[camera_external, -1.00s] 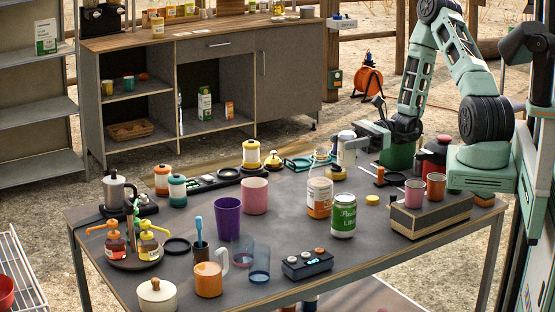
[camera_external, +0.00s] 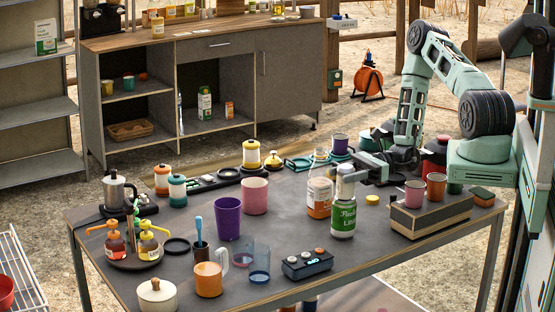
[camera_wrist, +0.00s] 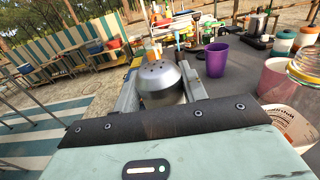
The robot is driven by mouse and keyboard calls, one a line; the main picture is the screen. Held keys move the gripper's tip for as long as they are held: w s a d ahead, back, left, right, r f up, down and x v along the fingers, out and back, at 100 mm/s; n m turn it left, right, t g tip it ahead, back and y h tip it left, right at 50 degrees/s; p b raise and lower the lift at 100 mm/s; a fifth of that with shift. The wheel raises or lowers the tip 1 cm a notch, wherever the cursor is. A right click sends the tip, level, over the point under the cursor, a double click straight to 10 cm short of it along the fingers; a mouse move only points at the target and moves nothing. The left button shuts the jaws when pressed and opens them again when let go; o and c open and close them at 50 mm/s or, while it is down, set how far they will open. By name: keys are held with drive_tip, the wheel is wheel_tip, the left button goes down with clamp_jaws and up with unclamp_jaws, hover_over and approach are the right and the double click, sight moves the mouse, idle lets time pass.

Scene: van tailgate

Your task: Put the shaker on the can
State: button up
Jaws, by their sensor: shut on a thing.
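The shaker (camera_external: 346,185), pale metal with a domed top, is upright between the fingers of my gripper (camera_external: 350,171). In the wrist view the shaker (camera_wrist: 160,84) shows as a silver dome with small holes, a finger on each side. The gripper is shut on it. The green and white can (camera_external: 343,219) stands upright on the table directly below the shaker. The shaker's base is at the can's top; I cannot tell whether they touch. The can is hidden in the wrist view.
A bottle with an orange label (camera_external: 319,198) stands close left of the can. A wooden box (camera_external: 430,217) with cups is to the right, and a dark button box (camera_external: 307,265) is in front. A purple cup (camera_external: 228,218) and a pink cup (camera_external: 254,196) stand further left.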

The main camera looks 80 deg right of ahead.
drive_tip(key=shift+f, duration=0.15)
drive_tip(key=o, duration=1)
drive_tip(key=shift+r, duration=0.2)
drive_tip(key=shift+s+d+f, duration=0.1)
drive_tip(key=shift+s+d, duration=0.05)
drive_tip(key=shift+d, duration=0.05)
drive_tip(key=b+v, duration=0.4)
drive_tip(key=v, duration=0.7)
drive_tip(key=shift+s+d, duration=0.15)
drive_tip(key=shift+s, duration=0.05)
